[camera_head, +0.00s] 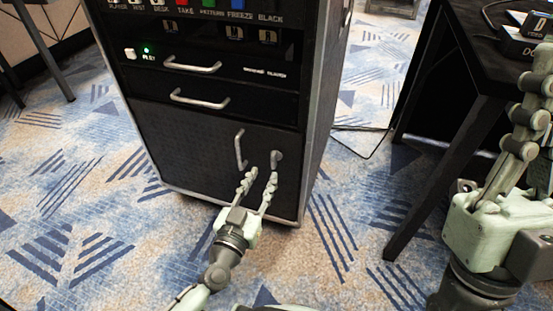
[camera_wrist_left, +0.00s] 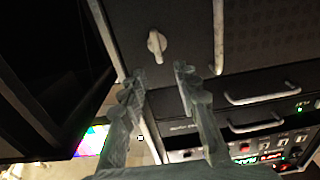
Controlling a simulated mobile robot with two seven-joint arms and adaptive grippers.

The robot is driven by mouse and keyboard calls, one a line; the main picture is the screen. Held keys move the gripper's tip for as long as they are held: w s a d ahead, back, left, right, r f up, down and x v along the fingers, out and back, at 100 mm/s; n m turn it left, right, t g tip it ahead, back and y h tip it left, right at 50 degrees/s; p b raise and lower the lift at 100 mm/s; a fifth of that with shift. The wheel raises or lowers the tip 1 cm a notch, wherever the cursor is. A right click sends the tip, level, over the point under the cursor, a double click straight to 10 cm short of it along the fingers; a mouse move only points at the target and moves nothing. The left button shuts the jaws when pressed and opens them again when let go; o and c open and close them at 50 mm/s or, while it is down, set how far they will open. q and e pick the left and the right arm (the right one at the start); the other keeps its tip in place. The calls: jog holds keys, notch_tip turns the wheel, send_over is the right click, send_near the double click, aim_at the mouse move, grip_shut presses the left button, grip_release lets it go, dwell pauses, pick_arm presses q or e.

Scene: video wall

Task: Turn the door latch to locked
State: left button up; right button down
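The door latch (camera_head: 276,158) is a small pale knob on the lower black door (camera_head: 190,150) of the rack cabinet, right of the vertical door handle (camera_head: 240,149). In the left wrist view the latch (camera_wrist_left: 156,45) shows its raised grip, roughly upright in the picture. My left gripper (camera_head: 261,176) is open just in front of and below the latch in the head view. In the left wrist view its fingertips (camera_wrist_left: 158,74) are spread, with the latch beyond the gap and nothing between them. My right gripper (camera_head: 532,110) is at the right edge, partly cut off.
Drawers with horizontal handles (camera_head: 200,101) and a panel of lit buttons sit above the door. A black table (camera_head: 470,100) with small boxes (camera_head: 525,35) stands at the right. A cable lies on the carpet between cabinet and table. Carpet (camera_head: 70,200) is clear at the left.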

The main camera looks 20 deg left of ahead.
aim_at(273, 158)
pick_arm(q)
jog(key=w, duration=0.7)
jog(key=shift+d, duration=0.15)
jog(key=shift+r, duration=0.1)
jog(key=shift+c, duration=0.2)
grip_shut()
